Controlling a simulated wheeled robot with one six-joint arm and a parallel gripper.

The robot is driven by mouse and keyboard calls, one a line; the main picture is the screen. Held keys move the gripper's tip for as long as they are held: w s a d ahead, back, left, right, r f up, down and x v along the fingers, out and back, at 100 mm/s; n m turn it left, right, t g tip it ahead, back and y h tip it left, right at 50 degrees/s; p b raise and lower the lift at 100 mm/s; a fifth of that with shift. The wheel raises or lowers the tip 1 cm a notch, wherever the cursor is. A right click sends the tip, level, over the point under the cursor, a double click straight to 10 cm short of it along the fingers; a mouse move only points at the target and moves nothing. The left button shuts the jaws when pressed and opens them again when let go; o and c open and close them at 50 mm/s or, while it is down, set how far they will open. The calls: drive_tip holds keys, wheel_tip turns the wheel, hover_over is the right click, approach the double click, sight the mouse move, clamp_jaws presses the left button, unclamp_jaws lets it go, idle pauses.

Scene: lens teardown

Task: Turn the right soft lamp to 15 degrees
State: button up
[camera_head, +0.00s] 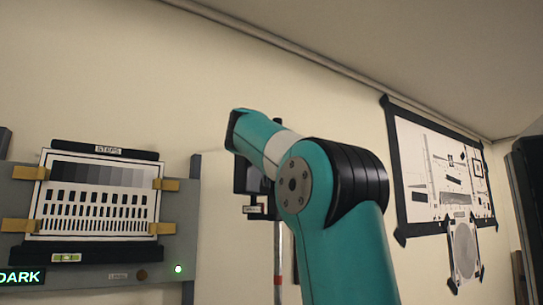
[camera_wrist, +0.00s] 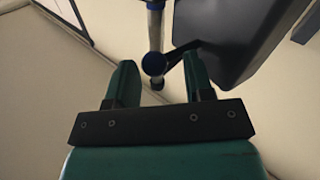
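In the wrist view my gripper (camera_wrist: 158,64) has its two teal fingers spread, with a clear gap between them. A silver pole (camera_wrist: 155,25) with a blue collar (camera_wrist: 154,64) shows beyond, in line with the gap; I cannot tell whether the collar lies between the fingertips. A black lever (camera_wrist: 182,52) runs from the collar toward a large dark box (camera_wrist: 235,35), which looks like a soft lamp head. No angle scale is readable. In the head view my gripper is hidden, and a dark panel (camera_head: 528,180) at the right edge may be the same lamp.
A grey board with a STEPS test chart (camera_head: 95,195), a lit DARK sign (camera_head: 22,277) and a green light stands at left. A black labelled device (camera_head: 252,183) on a pole (camera_head: 278,255) is partly behind my arm. A large chart (camera_head: 440,170) hangs on the right wall.

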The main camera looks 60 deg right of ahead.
drive_tip(key=shift+s, duration=0.1)
drive_tip(key=shift+a, duration=0.1)
drive_tip(key=v, duration=1.7)
